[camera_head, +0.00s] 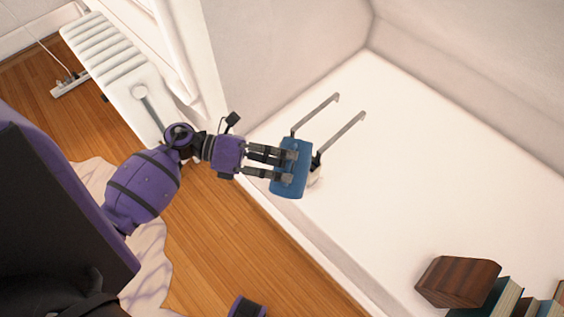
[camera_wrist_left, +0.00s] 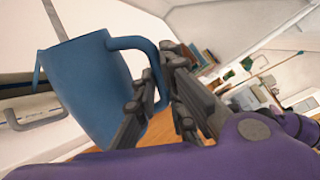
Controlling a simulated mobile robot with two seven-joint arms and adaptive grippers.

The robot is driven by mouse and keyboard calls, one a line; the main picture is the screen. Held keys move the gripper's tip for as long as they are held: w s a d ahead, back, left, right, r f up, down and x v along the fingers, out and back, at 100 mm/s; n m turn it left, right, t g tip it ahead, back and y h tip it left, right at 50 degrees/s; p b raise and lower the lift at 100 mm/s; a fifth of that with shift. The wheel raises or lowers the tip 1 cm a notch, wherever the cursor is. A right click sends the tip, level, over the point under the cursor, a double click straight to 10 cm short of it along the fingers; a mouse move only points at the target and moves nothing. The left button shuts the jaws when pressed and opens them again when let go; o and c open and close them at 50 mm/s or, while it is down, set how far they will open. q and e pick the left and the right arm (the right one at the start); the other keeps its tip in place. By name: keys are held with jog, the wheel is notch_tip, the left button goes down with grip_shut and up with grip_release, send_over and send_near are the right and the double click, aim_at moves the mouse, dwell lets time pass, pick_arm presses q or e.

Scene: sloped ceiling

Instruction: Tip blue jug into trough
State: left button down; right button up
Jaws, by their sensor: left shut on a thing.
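The blue jug (camera_head: 293,170) is at the middle of the head view, beside the edge of the white surface. My left gripper (camera_head: 274,163) is shut on it from the left. In the left wrist view the jug (camera_wrist_left: 90,90) shows large and tilted, with its handle at the fingers of my left gripper (camera_wrist_left: 160,95) and its spout at the left. I cannot see into the jug from above clearly. I cannot make out a trough for certain; a small pale thing (camera_head: 315,178) shows partly behind the jug. My right gripper is not in view.
Two thin metal bars with hooked ends (camera_head: 340,138) stand out just beyond the jug. A dark wooden block (camera_head: 458,282) and several books (camera_head: 500,300) are at the lower right. A white radiator (camera_head: 110,65) is at the upper left. The white surface right of the jug is clear.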

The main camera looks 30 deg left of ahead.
pick_arm(q)
jog(key=shift+w+r+n+p, duration=0.4)
jog(key=shift+r+p, duration=0.05)
jog(key=shift+p, duration=0.15)
dwell(0.3)
jog(key=shift+w+a+r+n+g+p, duration=0.2)
jog(key=shift+w+r+n+g+p, duration=0.2)
jog(key=shift+w+r+n+p, duration=0.3)
dwell(1.0)
jog(key=shift+w+a+r+n+p, duration=0.15)
jog(key=shift+w+r+n+p, duration=0.5)
jog(key=shift+w+r, duration=0.25)
dwell(0.9)
jog(key=shift+s+f, duration=0.1)
